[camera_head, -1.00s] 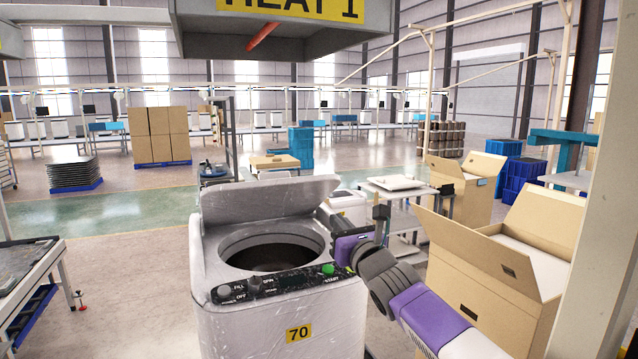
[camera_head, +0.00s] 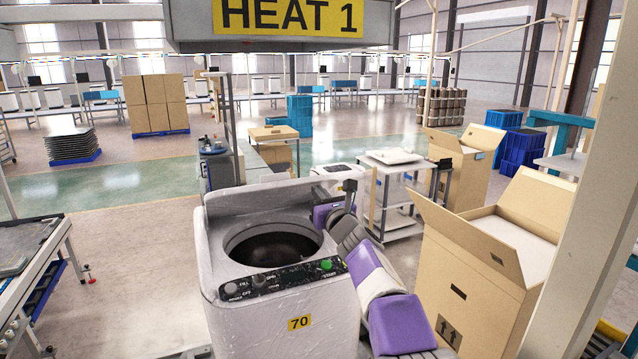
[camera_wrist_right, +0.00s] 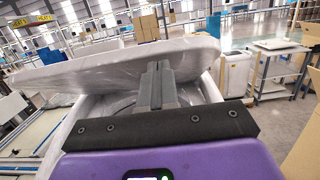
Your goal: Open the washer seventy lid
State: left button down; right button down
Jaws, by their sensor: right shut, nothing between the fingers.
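The washer (camera_head: 285,335) is a white top-loader with a yellow 70 label, in the lower middle of the head view. Its lid (camera_head: 265,197) stands raised at the back, tilted, with the round drum opening (camera_head: 272,245) uncovered. The lid also shows in the right wrist view (camera_wrist_right: 110,66) as a pale slanted slab. My right gripper (camera_head: 349,187) is at the washer's back right corner, beside the lid's right end. In the right wrist view its fingers (camera_wrist_right: 158,70) are together and empty, overlapping the lid's edge; contact cannot be told. My left gripper is not in view.
A control panel (camera_head: 280,280) with a green button runs along the washer's front. Open cardboard boxes (camera_head: 490,255) stand close on the right, by a pale post (camera_head: 575,220). A grey cart (camera_head: 395,190) stands behind my right arm. A HEAT 1 sign (camera_head: 288,16) hangs above.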

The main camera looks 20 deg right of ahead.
jog(key=shift+w+r, duration=0.2)
jog(key=shift+w, duration=0.05)
jog(key=w+r+p, duration=0.1)
jog(key=r+p, duration=0.1)
jog(key=w+r+p, duration=0.3)
jog(key=r+p, duration=0.1)
jog(key=shift+w+r+p, duration=0.15)
jog(key=shift+r+p, duration=0.15)
jog(key=shift+w+r, duration=0.3)
jog(key=shift+w, duration=0.1)
